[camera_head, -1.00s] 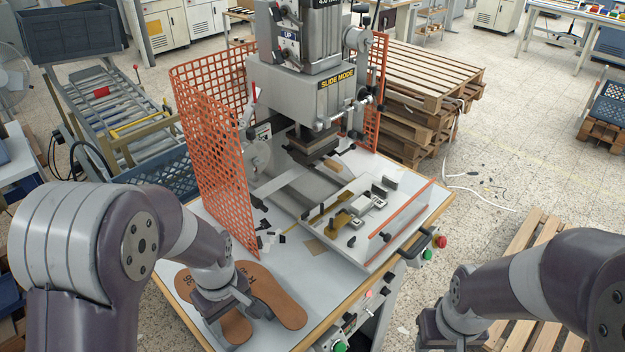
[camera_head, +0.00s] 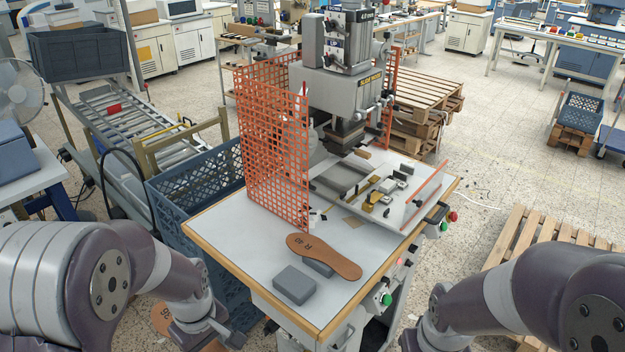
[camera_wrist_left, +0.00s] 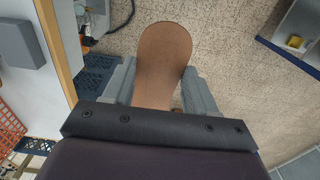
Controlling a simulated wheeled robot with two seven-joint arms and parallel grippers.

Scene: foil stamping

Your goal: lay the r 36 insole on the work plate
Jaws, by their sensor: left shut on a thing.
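My left gripper (camera_head: 205,332) is shut on a brown insole marked 36 (camera_head: 161,318), held off the front-left side of the table over the floor. In the left wrist view one rounded end of this insole (camera_wrist_left: 163,52) sticks out beyond the fingers (camera_wrist_left: 160,88). Another brown insole, apparently marked R 40 (camera_head: 335,263), lies across a grey block on the press table. The work plate (camera_head: 412,212) sits under the press head with brass and dark fittings on it. My right gripper (camera_head: 412,338) is partly visible at the bottom edge; its fingers are unclear.
A grey block (camera_head: 294,285) stands on the table (camera_head: 230,228) near its front corner. An orange mesh guard (camera_head: 275,140) screens the press's left side. A clear guard with an orange edge (camera_head: 428,193) stands at the plate's right. A blue crate (camera_head: 195,195) is beside the table.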

